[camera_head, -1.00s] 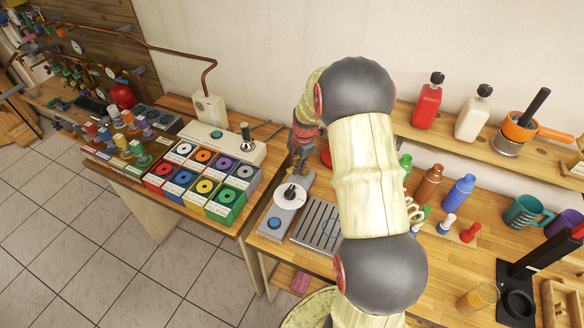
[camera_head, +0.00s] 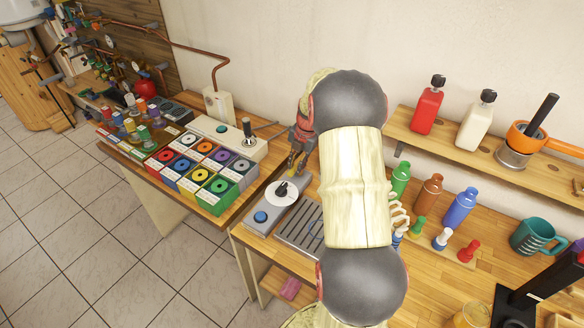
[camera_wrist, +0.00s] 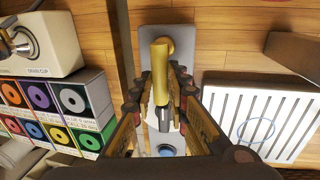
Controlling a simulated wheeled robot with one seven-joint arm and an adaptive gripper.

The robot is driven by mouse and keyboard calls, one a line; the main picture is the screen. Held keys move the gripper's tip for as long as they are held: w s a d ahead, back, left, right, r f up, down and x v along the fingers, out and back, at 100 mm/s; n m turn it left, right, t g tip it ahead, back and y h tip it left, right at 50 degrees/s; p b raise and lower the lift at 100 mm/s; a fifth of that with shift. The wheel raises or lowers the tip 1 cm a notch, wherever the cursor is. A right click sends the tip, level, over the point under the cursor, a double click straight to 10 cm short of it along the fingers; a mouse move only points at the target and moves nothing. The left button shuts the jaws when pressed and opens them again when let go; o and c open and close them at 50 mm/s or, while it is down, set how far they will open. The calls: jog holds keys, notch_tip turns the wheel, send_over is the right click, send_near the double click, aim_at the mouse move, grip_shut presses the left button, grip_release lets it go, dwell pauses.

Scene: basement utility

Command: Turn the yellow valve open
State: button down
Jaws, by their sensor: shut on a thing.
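The yellow valve (camera_wrist: 161,72) shows in the wrist view as a yellow lever over a grey plate (camera_wrist: 152,37), with a round yellow base at its upper end. My gripper (camera_wrist: 159,78) is shut on the lever, one finger on each side. The lever lies lengthwise between the fingers, pointing down the picture. In the head view my gripper (camera_head: 294,164) is low over the back of the grey plate (camera_head: 298,210), behind a white dial with a black knob (camera_head: 281,191). The lever itself is not clearly visible there, and the finger contact is partly hidden.
A blue button (camera_head: 261,217) is at the plate's front, and a slotted grey tray (camera_head: 301,234) stands right of it. Coloured boxes (camera_head: 201,176) and a pale machine (camera_head: 222,132) stand left. Bottles (camera_head: 431,192) and pegs are right of my arm. A shelf (camera_head: 470,152) runs along the wall.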

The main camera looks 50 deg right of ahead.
jog(key=shift+d, duration=0.1)
dwell(0.3)
jog(key=c, duration=1.7)
grip_release()
jog(key=shift+c, duration=0.2)
jog(key=shift+r, duration=0.1)
notch_tip(320, 180, up, 12)
jog(key=s, duration=0.2)
jog(key=shift+s+d+f, duration=0.15)
jog(key=shift+d+f, duration=0.05)
